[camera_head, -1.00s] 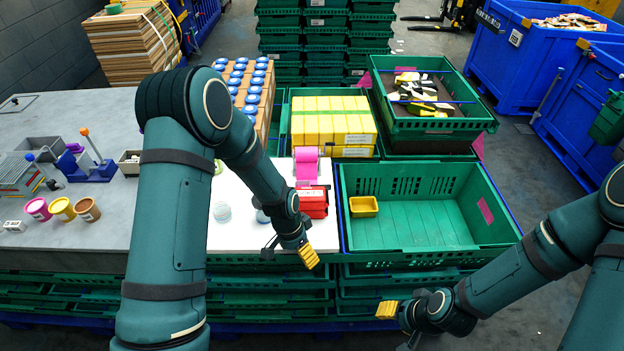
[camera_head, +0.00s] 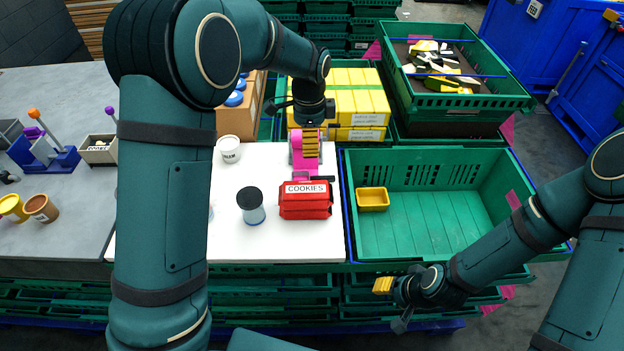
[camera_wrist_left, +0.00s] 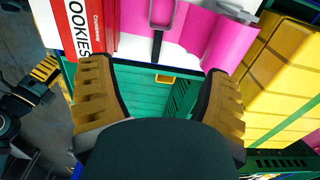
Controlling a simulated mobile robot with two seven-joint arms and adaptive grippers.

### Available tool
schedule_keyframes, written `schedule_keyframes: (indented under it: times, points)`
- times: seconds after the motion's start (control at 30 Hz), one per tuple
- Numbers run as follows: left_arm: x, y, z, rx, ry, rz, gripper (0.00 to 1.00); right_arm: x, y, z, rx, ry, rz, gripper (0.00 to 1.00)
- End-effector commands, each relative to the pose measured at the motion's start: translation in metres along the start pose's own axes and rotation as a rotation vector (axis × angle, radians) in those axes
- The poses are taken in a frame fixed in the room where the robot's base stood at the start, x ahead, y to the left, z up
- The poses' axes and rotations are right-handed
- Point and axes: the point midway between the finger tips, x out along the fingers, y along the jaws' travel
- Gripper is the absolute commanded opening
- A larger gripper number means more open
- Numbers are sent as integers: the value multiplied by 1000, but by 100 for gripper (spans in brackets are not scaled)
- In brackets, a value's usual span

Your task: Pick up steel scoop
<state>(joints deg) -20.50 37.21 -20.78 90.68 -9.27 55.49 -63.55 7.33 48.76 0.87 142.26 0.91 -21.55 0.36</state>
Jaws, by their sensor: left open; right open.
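In the left wrist view, a grey metal piece with a rectangular rim and a dark handle (camera_wrist_left: 157,48) lies against a pink stand (camera_wrist_left: 228,40); it looks like the steel scoop. In the head view my left gripper (camera_head: 311,143) hangs over the pink stand (camera_head: 298,166) and mostly hides the scoop. In the wrist view the left gripper's ridged yellow fingers (camera_wrist_left: 157,68) are spread wide, with the handle beyond and between them, not touching. My right gripper (camera_head: 383,285) is open and empty in front of the green crate's near edge.
Yellow boxes (camera_head: 355,104) rise behind. The green crate (camera_head: 430,235) at right holds a small yellow tub (camera_head: 372,199).

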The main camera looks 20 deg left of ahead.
Motion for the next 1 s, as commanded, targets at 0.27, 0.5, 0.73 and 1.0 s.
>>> schedule_keyframes:
  times: [0.27,0.5,0.73,1.0]
  points:
    - [48,1,1,-2,-3,5,78,5,2,2,-2,-4,-1,47]
    - [80,1,1,-3,-1,3,78,8,2,4,-3,-7,-1,47]
    - [91,0,1,-2,-1,2,78,8,3,4,-4,-8,-2,47]
    - [128,1,3,-2,-2,3,78,12,4,6,-5,-12,-2,47]
